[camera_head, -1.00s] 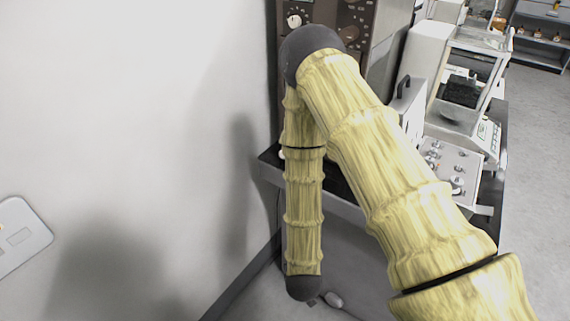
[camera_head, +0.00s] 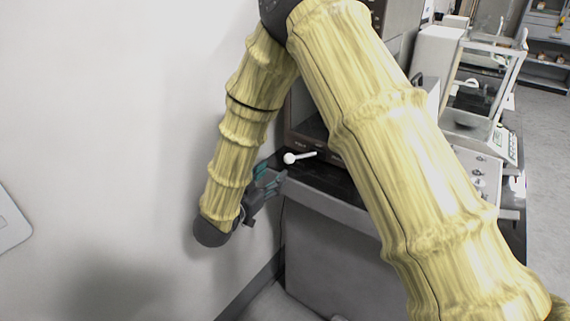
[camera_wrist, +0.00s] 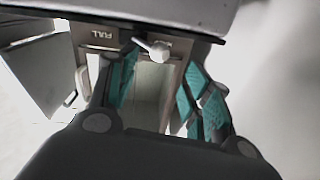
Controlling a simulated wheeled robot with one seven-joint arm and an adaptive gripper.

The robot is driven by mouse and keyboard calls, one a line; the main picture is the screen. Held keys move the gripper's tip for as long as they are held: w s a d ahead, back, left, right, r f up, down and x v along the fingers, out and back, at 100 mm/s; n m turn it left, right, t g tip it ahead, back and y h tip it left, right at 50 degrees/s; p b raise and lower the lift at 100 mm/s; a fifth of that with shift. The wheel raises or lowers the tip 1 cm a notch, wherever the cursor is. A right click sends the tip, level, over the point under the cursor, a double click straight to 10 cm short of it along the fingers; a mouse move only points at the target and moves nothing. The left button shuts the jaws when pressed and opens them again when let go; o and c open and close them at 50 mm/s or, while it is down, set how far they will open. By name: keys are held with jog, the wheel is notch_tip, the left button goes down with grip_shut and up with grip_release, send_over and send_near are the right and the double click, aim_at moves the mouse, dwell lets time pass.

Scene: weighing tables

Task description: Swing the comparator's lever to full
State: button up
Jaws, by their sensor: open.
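The comparator's lever (camera_head: 301,157), a pale rod with a round knob, sticks out to the left over the dark tabletop in the head view. In the wrist view the lever's knob (camera_wrist: 158,50) shows ahead, between the two fingertips in the picture. A label reading FULL (camera_wrist: 103,35) is on the panel left of the knob. My gripper (camera_head: 269,179) is just left of and below the lever in the head view, apart from it. Its teal-padded fingers also show spread in the wrist view (camera_wrist: 163,68), with nothing between them that I can see held.
The dark table (camera_head: 335,182) has its front edge beside my gripper. A white wall (camera_head: 110,110) stands close on the left. A glass-sided balance (camera_head: 470,85) stands to the right. My own arm hides much of the middle of the table.

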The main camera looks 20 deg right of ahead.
aim_at(286, 161)
jog(key=x, duration=0.8)
grip_shut()
